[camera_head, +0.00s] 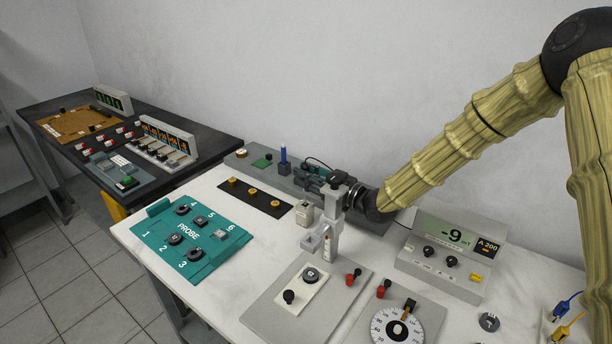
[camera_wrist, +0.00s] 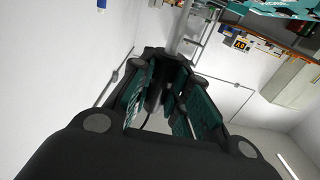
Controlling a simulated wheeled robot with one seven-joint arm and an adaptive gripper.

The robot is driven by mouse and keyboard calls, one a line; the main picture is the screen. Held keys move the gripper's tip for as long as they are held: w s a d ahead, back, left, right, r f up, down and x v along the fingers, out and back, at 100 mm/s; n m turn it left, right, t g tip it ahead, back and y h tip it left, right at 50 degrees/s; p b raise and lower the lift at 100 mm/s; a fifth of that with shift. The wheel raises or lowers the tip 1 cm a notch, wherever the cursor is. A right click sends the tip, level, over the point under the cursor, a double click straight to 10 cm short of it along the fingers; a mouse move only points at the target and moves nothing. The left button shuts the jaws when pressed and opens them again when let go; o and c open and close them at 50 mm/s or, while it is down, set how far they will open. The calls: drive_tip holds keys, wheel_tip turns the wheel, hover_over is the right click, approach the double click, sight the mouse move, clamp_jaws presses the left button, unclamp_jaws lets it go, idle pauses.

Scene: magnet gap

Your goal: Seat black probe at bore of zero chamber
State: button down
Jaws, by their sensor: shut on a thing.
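My gripper (camera_head: 312,174) is held level above the back of the white table, its fingers pointing left. In the wrist view its teal-padded fingers (camera_wrist: 165,75) are closed around a dark thing (camera_wrist: 156,92), which looks like the black probe. The fingers hide most of it, and in the head view I cannot make out its tip. A small pale box (camera_head: 304,213) with a dark top stands below and left of my gripper, apart from it. It may be the zero chamber; I see no readable label, and cannot make out its bore.
A grey stand (camera_head: 327,238) rises close in front of my gripper. A teal PROBE tray (camera_head: 212,262) with black pieces lies left. A blue rod (camera_head: 283,154) stands upright in a block behind. The meter (camera_head: 455,240) reads -9. A dial (camera_head: 396,329) sits in front.

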drive_tip(key=shift+f+b, duration=1.95)
drive_tip(key=shift+f, duration=1.5)
drive_tip(key=c, duration=1.3)
unclamp_jaws()
drive_tip(key=v, duration=1.2)
